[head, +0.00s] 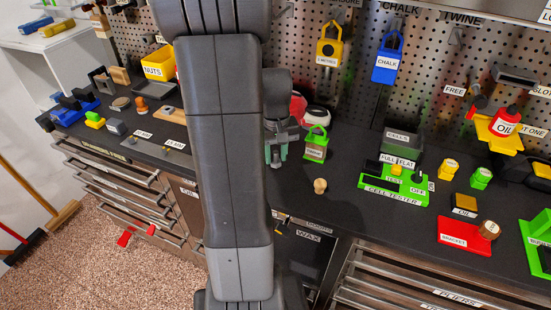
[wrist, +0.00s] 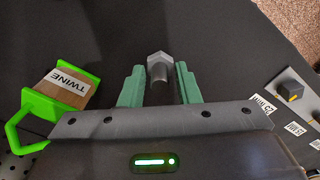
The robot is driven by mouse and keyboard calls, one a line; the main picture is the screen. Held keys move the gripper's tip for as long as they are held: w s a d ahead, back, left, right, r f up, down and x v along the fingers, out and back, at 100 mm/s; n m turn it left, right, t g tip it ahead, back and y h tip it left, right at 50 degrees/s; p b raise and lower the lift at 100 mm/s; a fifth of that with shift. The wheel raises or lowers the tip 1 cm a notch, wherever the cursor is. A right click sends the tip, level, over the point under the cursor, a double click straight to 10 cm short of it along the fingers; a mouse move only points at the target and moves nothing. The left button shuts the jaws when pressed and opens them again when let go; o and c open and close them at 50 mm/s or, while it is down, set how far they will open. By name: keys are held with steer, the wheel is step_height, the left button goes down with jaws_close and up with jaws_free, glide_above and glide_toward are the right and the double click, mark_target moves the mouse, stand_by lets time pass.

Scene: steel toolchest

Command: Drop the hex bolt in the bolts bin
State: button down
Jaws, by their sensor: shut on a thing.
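My gripper (head: 278,155) is above the dark bench top, just right of my arm in the head view. In the wrist view its green fingers (wrist: 160,82) are shut on a grey hex bolt (wrist: 159,66). The bolt's hexagonal head sticks out past the fingertips and its shank lies between the fingers. I cannot make out the bolt in the head view. I see no bin labelled for bolts; my arm hides part of the bench and pegboard. A yellow bin (head: 157,64) labelled NUTS stands at the back left of the bench.
A green twine holder (head: 316,144) stands close to the right of my gripper; it also shows in the wrist view (wrist: 66,88). A small wooden knob (head: 320,186) is in front. The green cell tester (head: 394,187) and CELLS bin (head: 403,141) stand further right.

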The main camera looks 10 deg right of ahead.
steer(key=shift+f, duration=1.15)
steer(key=shift+f, duration=0.1)
steer(key=c, duration=1.5)
jaws_free()
steer(key=o, duration=0.4)
